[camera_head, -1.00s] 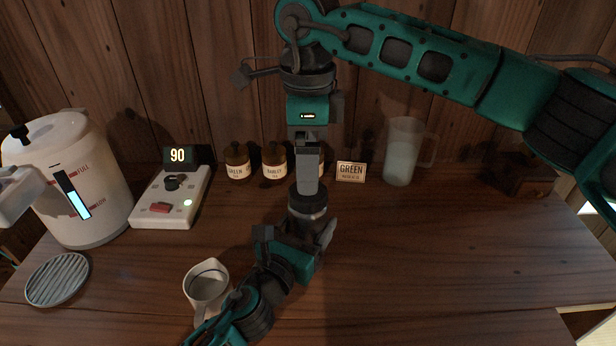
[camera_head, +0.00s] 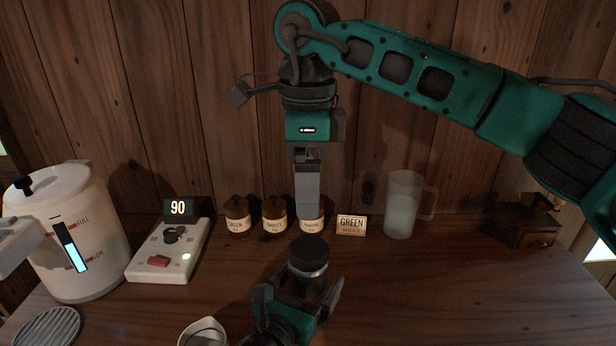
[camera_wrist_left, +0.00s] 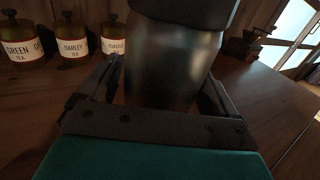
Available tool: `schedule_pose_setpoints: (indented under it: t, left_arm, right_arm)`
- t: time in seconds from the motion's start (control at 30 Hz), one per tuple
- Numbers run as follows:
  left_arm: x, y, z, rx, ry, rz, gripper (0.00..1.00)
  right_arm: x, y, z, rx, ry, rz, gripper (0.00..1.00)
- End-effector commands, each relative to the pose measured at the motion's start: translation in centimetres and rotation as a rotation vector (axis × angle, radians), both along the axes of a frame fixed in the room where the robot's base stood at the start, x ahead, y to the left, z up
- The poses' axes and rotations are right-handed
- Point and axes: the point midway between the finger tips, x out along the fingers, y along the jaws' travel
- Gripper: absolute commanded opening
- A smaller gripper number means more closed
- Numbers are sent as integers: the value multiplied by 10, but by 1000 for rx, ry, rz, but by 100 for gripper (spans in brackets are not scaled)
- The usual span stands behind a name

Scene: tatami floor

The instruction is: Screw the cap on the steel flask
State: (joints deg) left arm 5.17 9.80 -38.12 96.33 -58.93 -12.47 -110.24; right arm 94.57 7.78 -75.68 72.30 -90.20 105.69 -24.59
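The steel flask (camera_head: 313,271) stands upright on the table, with a black cap (camera_head: 307,252) on top. In the left wrist view the flask's steel body (camera_wrist_left: 170,65) fills the middle, with its dark top cut off by the upper edge. My left gripper (camera_head: 298,289) reaches in low, with one finger on each side of the flask; narrow gaps seem to show beside the body. My right gripper (camera_head: 307,212) points straight down above the cap, apart from it in the picture. Its fingers line up in this view, hiding their opening.
A white kettle (camera_head: 90,215) and a control box reading 90 (camera_head: 150,264) stand at left. A white cup (camera_head: 203,331) is at front. Right table is clear.

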Motion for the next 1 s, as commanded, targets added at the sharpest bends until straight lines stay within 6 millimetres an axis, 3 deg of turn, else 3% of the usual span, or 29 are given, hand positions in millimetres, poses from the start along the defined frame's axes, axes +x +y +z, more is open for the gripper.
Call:
schedule_pose_setpoints:
  t: [0.37,0.8,1.0]
  left_arm:
    - [-6,3,0,1,0,0,96]
    - [-84,42,-3,1,3,-1,96]
    - [-107,54,-2,1,2,0,96]
  right_arm:
    - [0,0,0,0,0,0,98]
    - [0,0,-9,0,0,0,98]
    - [0,0,-14,0,0,0,98]
